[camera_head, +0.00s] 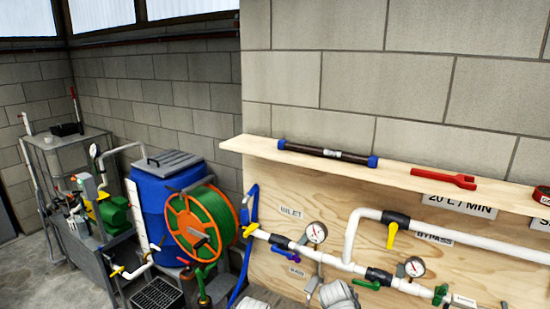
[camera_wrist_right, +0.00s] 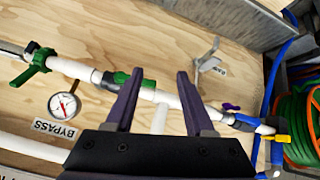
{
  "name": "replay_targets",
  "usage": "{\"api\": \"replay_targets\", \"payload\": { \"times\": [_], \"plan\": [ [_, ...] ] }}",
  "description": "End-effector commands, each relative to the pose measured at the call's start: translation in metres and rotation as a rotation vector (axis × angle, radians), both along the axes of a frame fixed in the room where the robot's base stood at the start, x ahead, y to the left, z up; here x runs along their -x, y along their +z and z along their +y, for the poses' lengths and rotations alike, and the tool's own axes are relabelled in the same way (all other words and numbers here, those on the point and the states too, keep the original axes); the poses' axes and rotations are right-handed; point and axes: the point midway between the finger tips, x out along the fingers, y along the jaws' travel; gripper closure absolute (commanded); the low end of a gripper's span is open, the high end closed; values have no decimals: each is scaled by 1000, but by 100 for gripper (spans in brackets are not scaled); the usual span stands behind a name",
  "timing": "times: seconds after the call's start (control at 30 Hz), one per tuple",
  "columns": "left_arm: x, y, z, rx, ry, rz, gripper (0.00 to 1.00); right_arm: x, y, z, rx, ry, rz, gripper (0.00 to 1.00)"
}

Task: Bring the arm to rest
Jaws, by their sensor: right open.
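My right gripper (camera_wrist_right: 160,76) shows in the right wrist view with its two dark fingers spread apart. It is open, with nothing clamped between the fingers. A white pipe (camera_wrist_right: 160,96) of the plywood panel (camera_wrist_right: 150,40) runs across behind the fingers, and a white branch (camera_wrist_right: 160,118) shows between them. I cannot tell how close the fingers are to the pipe. No gripper can be made out in the head view, and my left gripper is not in view.
The panel carries pressure gauges (camera_head: 316,232), a yellow-handled valve (camera_head: 391,235) and green-handled valves. A shelf (camera_head: 235,145) above it holds a dark tube (camera_head: 325,153) and a red wrench (camera_head: 444,179). A blue barrel (camera_head: 150,212) and green hose reel (camera_head: 205,226) stand left.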

Motion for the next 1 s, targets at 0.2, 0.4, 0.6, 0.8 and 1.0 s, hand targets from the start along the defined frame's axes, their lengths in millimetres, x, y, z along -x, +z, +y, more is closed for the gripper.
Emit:
{"api": "replay_targets", "payload": {
  "times": [0.2, 0.4, 0.6, 0.8, 1.0],
  "plan": [
    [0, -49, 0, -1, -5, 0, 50, 86, -88, 97, -45, 265, 408, 46],
    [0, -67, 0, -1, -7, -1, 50, 148, -117, 145, -76, 468, 655, 46],
    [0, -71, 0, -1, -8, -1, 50, 170, -121, 159, -87, 545, 741, 46],
    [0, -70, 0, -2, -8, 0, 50, 170, -120, 159, -88, 546, 743, 46],
    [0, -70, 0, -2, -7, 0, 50, 170, -120, 159, -87, 544, 742, 46]
  ]
}}
